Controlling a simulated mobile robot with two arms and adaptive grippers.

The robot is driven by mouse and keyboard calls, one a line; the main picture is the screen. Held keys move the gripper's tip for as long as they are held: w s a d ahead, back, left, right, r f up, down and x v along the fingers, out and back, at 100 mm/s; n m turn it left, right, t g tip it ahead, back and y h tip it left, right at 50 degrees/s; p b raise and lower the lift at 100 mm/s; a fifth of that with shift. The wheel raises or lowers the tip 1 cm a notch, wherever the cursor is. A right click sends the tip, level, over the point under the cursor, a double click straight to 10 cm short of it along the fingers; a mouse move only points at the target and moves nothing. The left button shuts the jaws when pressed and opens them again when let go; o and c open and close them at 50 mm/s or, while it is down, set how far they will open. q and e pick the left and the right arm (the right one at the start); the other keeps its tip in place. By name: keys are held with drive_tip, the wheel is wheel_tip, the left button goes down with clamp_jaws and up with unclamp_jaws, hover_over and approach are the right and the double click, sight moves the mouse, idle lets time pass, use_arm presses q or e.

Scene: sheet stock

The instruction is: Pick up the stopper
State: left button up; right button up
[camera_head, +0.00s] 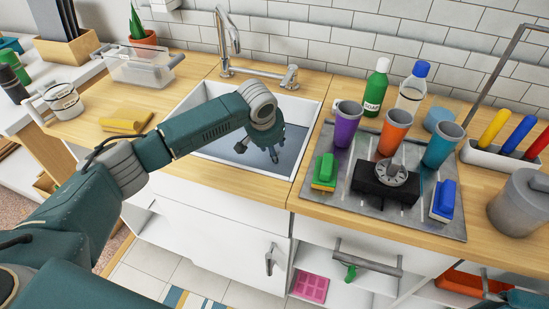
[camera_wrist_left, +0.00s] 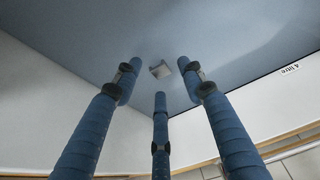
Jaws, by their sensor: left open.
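My left gripper (camera_head: 262,152) hangs over the sink (camera_head: 213,85) in the head view, its fingers spread and pointing down into the basin. In the left wrist view the three blue fingers of this gripper (camera_wrist_left: 160,78) are apart with nothing held between them. A small grey square piece (camera_wrist_left: 160,69), probably the stopper or its grip, shows beyond the fingertips against the blue-grey sink surface. It looks apart from the fingers; its depth is hard to judge. In the head view it cannot be made out, as my gripper covers that area. My right gripper is not in view.
The faucet (camera_head: 228,45) rises behind the sink. A yellow cloth (camera_head: 125,120) lies left. White basin walls (camera_wrist_left: 40,100) surround the fingers.

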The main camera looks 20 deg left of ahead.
use_arm(q)
drive_tip(key=shift+x, duration=1.15)
drive_tip(key=c, duration=1)
drive_tip(key=shift+o, duration=0.2)
